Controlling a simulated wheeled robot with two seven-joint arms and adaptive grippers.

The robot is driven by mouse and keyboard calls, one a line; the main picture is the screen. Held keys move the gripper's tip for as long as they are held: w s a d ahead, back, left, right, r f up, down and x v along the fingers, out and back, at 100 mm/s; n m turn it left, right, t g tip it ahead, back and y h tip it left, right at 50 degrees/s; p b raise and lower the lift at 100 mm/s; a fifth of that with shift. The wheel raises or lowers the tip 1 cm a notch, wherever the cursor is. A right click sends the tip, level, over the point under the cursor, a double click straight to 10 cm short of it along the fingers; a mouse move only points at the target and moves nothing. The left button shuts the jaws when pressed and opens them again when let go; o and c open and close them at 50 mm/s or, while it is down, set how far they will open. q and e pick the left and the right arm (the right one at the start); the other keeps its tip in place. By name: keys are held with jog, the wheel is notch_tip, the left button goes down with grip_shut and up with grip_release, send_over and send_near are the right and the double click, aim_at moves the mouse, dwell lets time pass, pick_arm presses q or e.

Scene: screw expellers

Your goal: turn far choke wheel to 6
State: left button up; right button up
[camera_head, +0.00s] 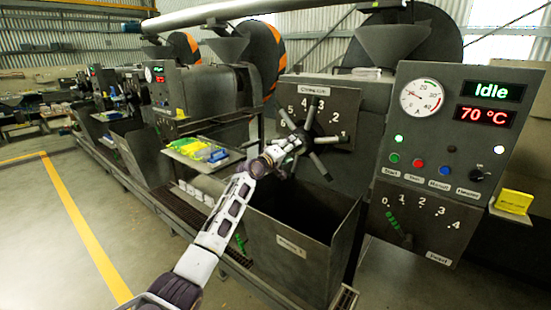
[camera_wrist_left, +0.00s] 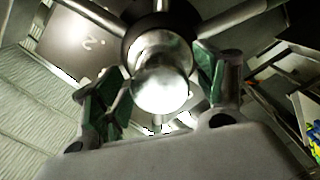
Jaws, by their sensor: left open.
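A spoked choke wheel (camera_head: 311,137) sits on a dark dial plate (camera_head: 345,103) with white numbers, on the machine in front of me. One spoke with a dark green tip points up, between about 4 and 3. My left gripper (camera_head: 283,150) is at this wheel's hub, with the arm coming from below left. In the left wrist view, the open fingers with green pads (camera_wrist_left: 163,92) stand either side of the shiny round hub end (camera_wrist_left: 160,80). I cannot tell whether they touch it. Another spoked wheel (camera_head: 131,91) shows small on a machine farther left. My right gripper is out of view.
A control panel (camera_head: 450,125) reading Idle and 70 °C stands to the right, with a lower select dial (camera_head: 418,222). A dark open bin (camera_head: 290,255) is below the wheel. A small shelf (camera_head: 190,158) with yellow, green and blue items is left. The floor at left is clear.

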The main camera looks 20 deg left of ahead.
pick_arm(q)
jog(key=v, duration=0.9)
dwell(0.4)
dwell(0.4)
